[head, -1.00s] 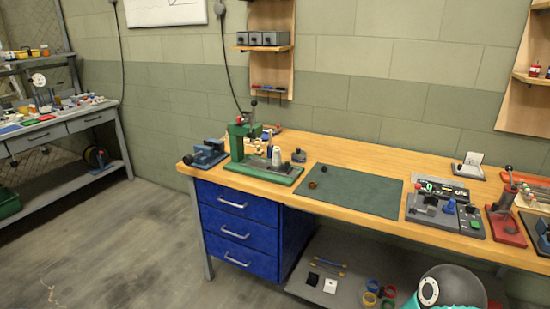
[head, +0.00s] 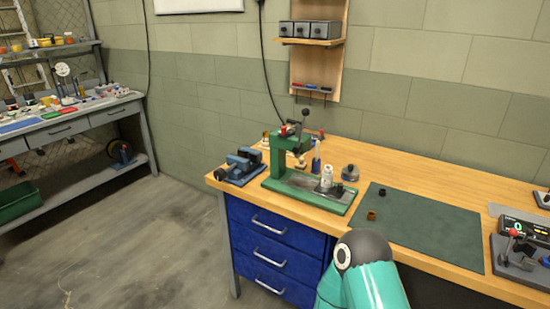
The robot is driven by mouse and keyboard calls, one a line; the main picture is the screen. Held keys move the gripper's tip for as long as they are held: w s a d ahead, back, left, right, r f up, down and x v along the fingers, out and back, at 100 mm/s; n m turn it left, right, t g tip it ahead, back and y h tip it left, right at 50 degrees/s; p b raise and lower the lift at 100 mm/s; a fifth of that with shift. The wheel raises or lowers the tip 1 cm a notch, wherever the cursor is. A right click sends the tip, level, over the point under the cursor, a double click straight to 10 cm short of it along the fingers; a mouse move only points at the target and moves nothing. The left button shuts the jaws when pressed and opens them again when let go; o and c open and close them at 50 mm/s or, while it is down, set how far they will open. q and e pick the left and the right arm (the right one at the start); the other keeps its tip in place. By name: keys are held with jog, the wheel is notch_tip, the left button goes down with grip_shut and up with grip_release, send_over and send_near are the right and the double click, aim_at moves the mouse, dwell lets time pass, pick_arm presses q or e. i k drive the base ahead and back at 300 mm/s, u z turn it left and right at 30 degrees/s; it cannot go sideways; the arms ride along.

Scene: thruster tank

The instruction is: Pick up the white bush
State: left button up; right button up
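A small white cylinder with a narrower top (head: 327,177) stands at the green arbor press (head: 285,160), by the front right of its base. It is the only clearly white upright piece on the bench, but I cannot tell for sure that it is the bush. A copper-brown ring (head: 371,215) and a small black piece (head: 382,191) lie on the dark green mat (head: 425,228). Neither of my grippers is in view. Only a teal arm link of mine with a dark grey cap rises at the bottom centre, covering part of the bench's front edge.
A blue vise (head: 240,165) stands left of the press. A round grey container (head: 350,173) sits behind the mat, and a device with a green display (head: 520,250) is at the right. Blue drawers (head: 268,245) are below the bench. The mat is mostly clear.

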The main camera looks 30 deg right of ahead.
aim_at(328, 170)
jog(key=z, duration=0.2)
jog(key=i, duration=1.3)
jog(key=z, duration=0.7)
